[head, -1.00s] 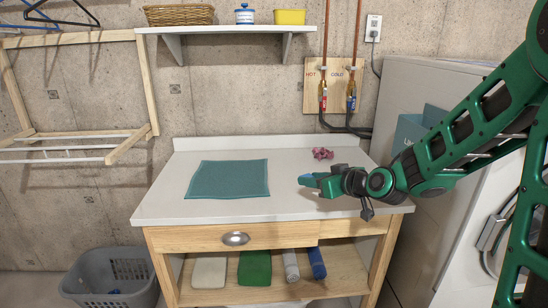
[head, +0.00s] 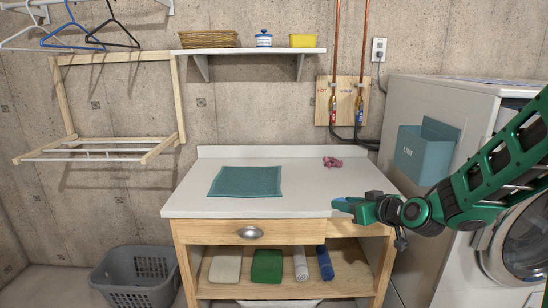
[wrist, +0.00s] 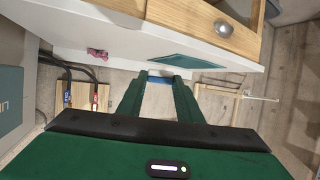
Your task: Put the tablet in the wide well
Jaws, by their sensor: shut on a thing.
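My gripper (head: 345,205) is at the front right of the white counter, just beyond its front edge in the picture, fingers pointing left. In the wrist view the fingers (wrist: 160,77) are closed on a small blue piece (wrist: 160,79), which looks like the tablet; only a thin strip of it shows. In the head view the fingers hide it. I cannot make out the wide well in either view. A white washing machine (head: 440,110) with a round door stands at the right, partly behind my arm.
The counter (head: 310,195) holds a teal mat (head: 246,181) and a small pink cluster (head: 333,162). A blue lint bin (head: 422,155) is on the washer's side. A grey basket (head: 140,275) stands on the floor. Rolls and folded cloths lie on the lower shelf.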

